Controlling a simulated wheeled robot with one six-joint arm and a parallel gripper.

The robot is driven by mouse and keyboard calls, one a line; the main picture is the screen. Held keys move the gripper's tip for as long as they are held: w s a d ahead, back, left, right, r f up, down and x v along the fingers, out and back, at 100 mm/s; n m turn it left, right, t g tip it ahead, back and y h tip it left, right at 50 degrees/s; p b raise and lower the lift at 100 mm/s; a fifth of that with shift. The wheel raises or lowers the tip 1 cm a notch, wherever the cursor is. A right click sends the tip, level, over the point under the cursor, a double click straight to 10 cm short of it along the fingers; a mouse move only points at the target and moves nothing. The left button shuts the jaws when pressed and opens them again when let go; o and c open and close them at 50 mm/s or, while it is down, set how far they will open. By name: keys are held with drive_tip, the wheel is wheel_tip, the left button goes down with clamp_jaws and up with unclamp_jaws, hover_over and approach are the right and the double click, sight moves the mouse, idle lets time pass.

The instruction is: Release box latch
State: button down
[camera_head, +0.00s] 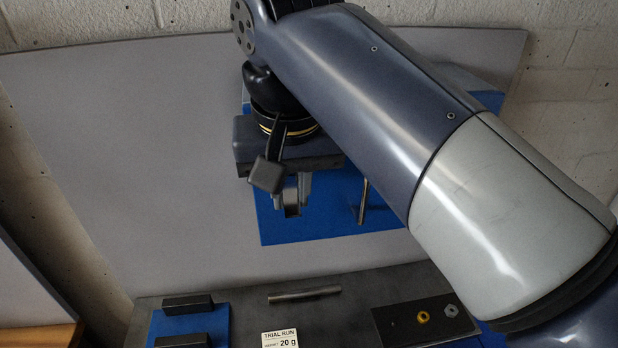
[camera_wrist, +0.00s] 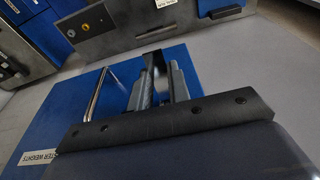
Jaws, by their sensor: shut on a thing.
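The blue box (camera_head: 275,228) is partly hidden behind my arm in the head view. Its blue face (camera_wrist: 205,62) also shows in the wrist view, with a partly cut-off label (camera_wrist: 35,160) ending in "STER WEIGHTS". A bright metal bar handle (camera_head: 363,200) stands out from the box to the right of my gripper; the handle (camera_wrist: 97,93) is left of the fingers in the wrist view. My gripper (camera_head: 292,208) is at the box, its fingers (camera_wrist: 160,85) shut on a small dark part, apparently the latch. The fingers hide most of that part.
A dark bench (camera_head: 250,312) lies below, with a metal rod (camera_head: 305,294), a "TRIAL RUN 20 g" card (camera_head: 280,339), and a dark plate (camera_head: 400,325) with a brass ring (camera_head: 423,317) and a silver nut (camera_head: 451,310). Black blocks (camera_head: 188,304) sit on a blue base (camera_head: 215,322).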

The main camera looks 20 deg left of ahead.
drive_tip(key=shift+r, duration=0.2)
idle(0.4)
drive_tip(key=c, duration=1.3)
unclamp_jaws()
